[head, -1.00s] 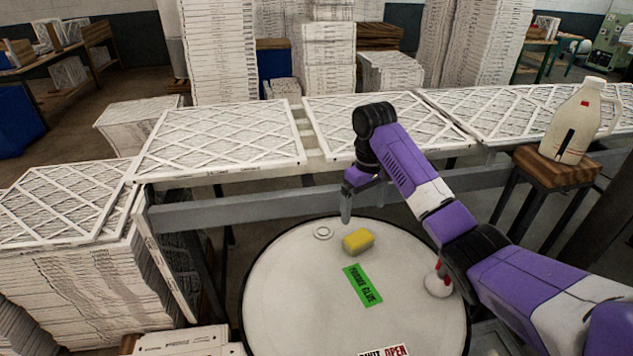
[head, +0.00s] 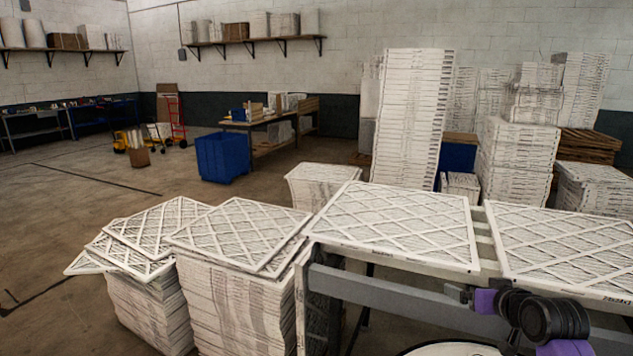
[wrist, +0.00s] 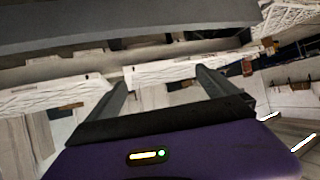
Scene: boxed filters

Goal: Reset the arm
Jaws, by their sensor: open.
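My gripper (wrist: 160,88) is open in the wrist view, its two dark fingers apart with nothing between them. Beyond the fingers are white filter edges and a grey rail (wrist: 120,30). In the head view, part of my purple and black arm shows at the lower right, in front of the conveyor rail (head: 400,295). My gripper's fingertips cannot be made out there.
Framed filters (head: 400,226) lie on the conveyor, with another (head: 570,245) to the right. Tall filter stacks (head: 235,300) stand at the front left. A round white table (head: 455,350) barely shows at the bottom. A blue bin (head: 222,157) stands on open floor behind.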

